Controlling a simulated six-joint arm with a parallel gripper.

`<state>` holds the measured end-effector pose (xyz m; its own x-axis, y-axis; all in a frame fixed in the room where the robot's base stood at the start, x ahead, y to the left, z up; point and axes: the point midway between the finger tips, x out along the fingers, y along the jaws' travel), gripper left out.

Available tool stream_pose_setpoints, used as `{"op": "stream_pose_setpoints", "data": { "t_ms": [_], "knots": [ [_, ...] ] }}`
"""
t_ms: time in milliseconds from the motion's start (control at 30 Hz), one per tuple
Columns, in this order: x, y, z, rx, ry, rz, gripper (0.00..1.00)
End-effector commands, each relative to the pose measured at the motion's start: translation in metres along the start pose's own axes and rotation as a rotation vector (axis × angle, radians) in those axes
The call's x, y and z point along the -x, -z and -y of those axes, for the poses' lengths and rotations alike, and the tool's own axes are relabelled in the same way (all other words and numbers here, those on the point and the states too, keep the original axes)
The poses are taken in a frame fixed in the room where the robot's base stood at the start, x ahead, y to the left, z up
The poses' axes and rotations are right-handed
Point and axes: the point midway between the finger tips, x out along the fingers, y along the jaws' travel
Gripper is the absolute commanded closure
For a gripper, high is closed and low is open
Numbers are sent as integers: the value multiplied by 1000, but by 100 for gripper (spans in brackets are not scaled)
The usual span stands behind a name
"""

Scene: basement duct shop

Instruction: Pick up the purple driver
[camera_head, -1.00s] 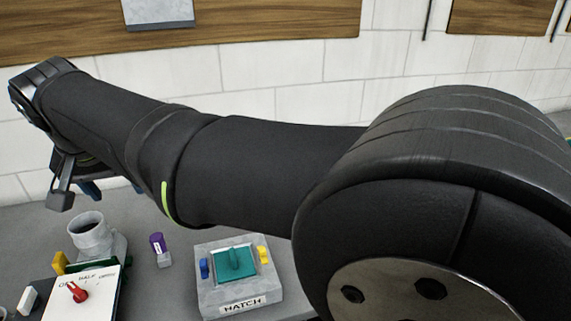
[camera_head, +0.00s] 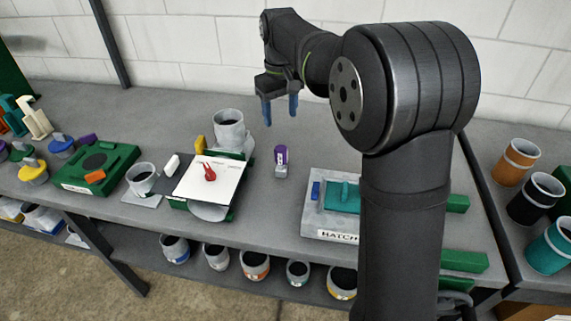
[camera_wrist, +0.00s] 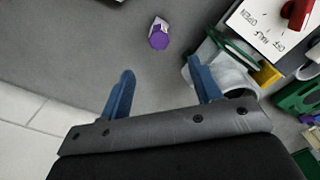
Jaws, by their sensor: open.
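The purple driver (camera_head: 281,160) stands on the grey bench between the white dial panel and the hatch box. It has a purple upper part with a white label and a grey lower part. In the wrist view the driver (camera_wrist: 158,36) shows from above, beyond the fingertips and roughly midway between them. My gripper (camera_head: 280,110) has blue fingers pointing down, and it is above the back of the bench, apart from the driver. In the wrist view my gripper (camera_wrist: 160,80) is open, with nothing between its fingers.
A grey duct cup (camera_head: 229,130) stands left of the driver, close to one finger in the wrist view. The white panel (camera_head: 208,182) with a red lever is at front left. The hatch box (camera_head: 318,213) is at right. Bare bench surrounds the driver.

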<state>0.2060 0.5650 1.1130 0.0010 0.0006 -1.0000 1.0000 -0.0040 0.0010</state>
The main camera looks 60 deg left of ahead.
Motion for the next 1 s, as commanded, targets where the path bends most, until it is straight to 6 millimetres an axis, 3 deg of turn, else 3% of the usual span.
{"op": "stream_pose_setpoints", "data": {
  "t_ms": [500,833,1000],
  "knots": [
    [-100,0,0,4,2,4,42],
    [-128,1,-1,4,2,2,42],
    [-154,3,-3,4,2,4,42]
  ]
}}
